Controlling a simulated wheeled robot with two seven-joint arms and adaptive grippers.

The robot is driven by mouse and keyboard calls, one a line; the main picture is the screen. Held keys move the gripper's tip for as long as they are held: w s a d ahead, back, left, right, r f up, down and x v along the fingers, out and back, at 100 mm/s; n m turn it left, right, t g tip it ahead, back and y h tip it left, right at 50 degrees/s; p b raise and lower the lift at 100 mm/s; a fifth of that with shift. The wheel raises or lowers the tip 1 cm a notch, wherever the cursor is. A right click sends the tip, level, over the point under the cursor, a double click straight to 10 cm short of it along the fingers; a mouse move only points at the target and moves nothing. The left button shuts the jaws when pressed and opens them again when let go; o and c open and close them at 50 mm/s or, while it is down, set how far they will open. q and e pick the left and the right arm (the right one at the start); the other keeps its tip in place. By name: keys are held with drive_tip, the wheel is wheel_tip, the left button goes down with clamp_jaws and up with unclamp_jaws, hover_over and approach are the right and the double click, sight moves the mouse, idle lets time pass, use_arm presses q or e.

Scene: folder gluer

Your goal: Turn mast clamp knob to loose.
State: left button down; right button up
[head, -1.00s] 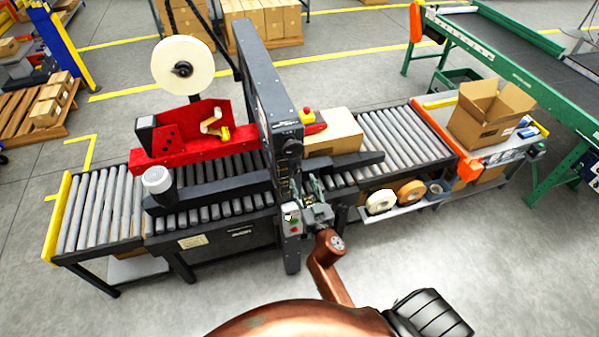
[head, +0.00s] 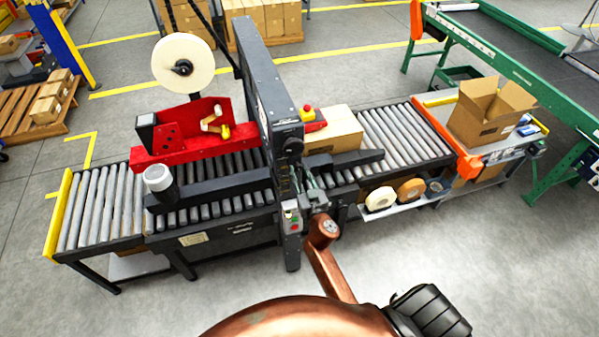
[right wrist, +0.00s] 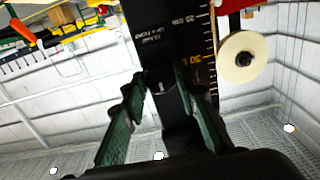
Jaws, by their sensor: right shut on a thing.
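The dark mast (head: 262,95) of the carton sealer stands upright at the middle of the head view. In the right wrist view the mast face (right wrist: 165,35) carries a scale and white lettering, seen upside down. My right gripper (head: 314,192) is at the front of the mast, just above the red and green button box. In the right wrist view its green fingers (right wrist: 170,98) are closed around a dark clamp knob (right wrist: 172,82) on the mast. The knob's turn position cannot be told. My left gripper is not in view.
The button box (head: 291,219) sits close below and left of my right gripper. A roller conveyor (head: 100,215) runs either side of the mast. Tape rolls (head: 381,200) lie on a shelf to the right. The floor in front is clear.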

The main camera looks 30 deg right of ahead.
drive_tip(key=c, duration=0.5)
drive_tip(key=shift+n, duration=0.4)
drive_tip(key=shift+c, duration=0.2)
drive_tip(key=n, duration=0.3)
drive_tip(key=n+b, duration=0.1)
drive_tip(key=n, duration=0.3)
drive_tip(key=shift+n, duration=0.3)
drive_tip(key=n, duration=0.4)
drive_tip(key=shift+n, duration=0.3)
drive_tip(key=n, duration=0.4)
drive_tip(key=shift+n, duration=0.4)
drive_tip(key=shift+f+n, duration=0.1)
drive_tip(key=shift+n, duration=0.2)
